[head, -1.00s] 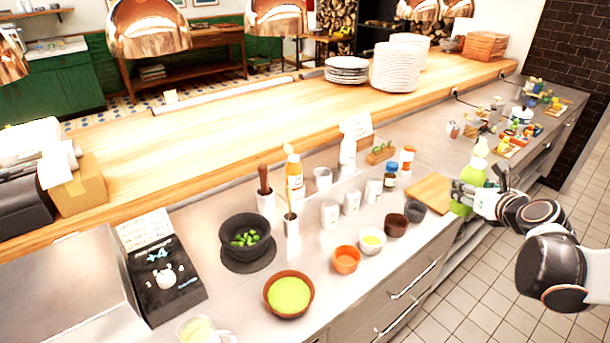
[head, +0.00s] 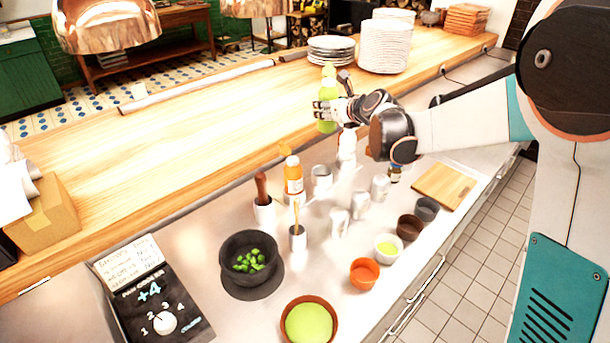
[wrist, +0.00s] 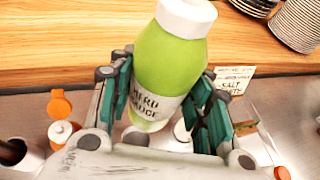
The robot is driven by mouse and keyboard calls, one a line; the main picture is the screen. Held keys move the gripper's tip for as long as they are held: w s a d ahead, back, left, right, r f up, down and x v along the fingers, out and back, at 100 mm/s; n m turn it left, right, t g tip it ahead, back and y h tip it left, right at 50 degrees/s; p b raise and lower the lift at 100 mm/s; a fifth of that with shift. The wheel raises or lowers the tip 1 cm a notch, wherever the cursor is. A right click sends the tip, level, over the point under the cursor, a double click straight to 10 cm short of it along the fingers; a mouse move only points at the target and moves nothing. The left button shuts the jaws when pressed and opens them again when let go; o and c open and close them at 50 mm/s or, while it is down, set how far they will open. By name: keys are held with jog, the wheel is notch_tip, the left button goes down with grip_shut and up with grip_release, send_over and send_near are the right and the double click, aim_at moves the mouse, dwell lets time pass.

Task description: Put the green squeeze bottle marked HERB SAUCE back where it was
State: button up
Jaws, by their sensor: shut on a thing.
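The green squeeze bottle marked HERB SAUCE (head: 327,108) is held upright in the air by my gripper (head: 325,109). In the head view it shows against the wooden pass shelf (head: 210,115), above the back of the steel counter.
On the counter below stand an orange-capped bottle (head: 293,178), several white cups (head: 340,222), a dark bowl of green herbs (head: 248,262) and small bowls (head: 364,273). A cutting board (head: 443,187) lies at right. Plates (head: 385,45) are stacked on the shelf. Copper lamps (head: 108,30) hang above.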

jog(key=shift+w+a+f, duration=0.2)
jog(key=shift+a+f, duration=0.05)
jog(key=shift+a, duration=0.05)
notch_tip(320, 180, down, 19)
jog(key=b, duration=0.6)
jog(key=shift+f, duration=0.15)
jog(key=shift+f, duration=0.2)
jog(key=o, duration=0.8)
jog(key=shift+c, duration=0.2)
jog(key=shift+r, duration=0.15)
